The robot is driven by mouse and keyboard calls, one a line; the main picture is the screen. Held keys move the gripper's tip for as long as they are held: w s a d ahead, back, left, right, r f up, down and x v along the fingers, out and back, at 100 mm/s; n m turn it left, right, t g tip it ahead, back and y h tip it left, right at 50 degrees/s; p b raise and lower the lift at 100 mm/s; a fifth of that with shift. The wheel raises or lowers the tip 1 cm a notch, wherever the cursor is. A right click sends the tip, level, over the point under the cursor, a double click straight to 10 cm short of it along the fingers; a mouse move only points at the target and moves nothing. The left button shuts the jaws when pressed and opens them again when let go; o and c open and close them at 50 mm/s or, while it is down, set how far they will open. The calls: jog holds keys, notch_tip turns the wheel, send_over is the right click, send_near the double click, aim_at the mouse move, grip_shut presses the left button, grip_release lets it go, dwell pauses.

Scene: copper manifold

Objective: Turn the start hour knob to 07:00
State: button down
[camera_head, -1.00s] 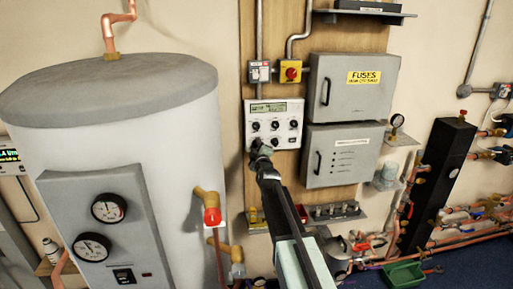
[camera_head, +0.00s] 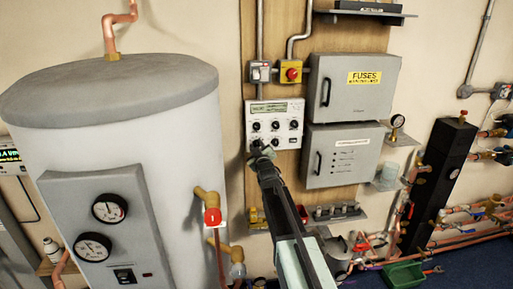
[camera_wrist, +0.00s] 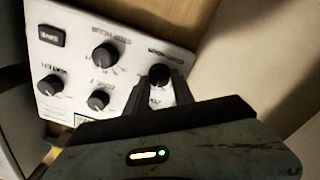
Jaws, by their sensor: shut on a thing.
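The white control panel (camera_head: 285,108) hangs on the wooden board and carries several black knobs and a small display. The start hour knob (camera_wrist: 159,72) is black and round, at the panel's lower left in the head view. My gripper (camera_wrist: 158,88) is shut on this knob, with one finger on each side; it also shows in the head view (camera_head: 260,151). The knob's pointer and the hour it stands at cannot be read. The panel display (camera_head: 269,108) is lit, but its text is too small to read.
The stop hour knob (camera_wrist: 105,57) and other knobs (camera_wrist: 98,100) sit close beside my fingers. A grey fuse box (camera_head: 375,85) is right of the panel, and a large white tank (camera_head: 160,140) stands to the left.

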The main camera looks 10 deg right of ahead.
jog(key=shift+m, duration=0.4)
jog(key=c, duration=1.1)
grip_release()
jog(key=s, duration=0.7)
jog(key=shift+s, duration=0.4)
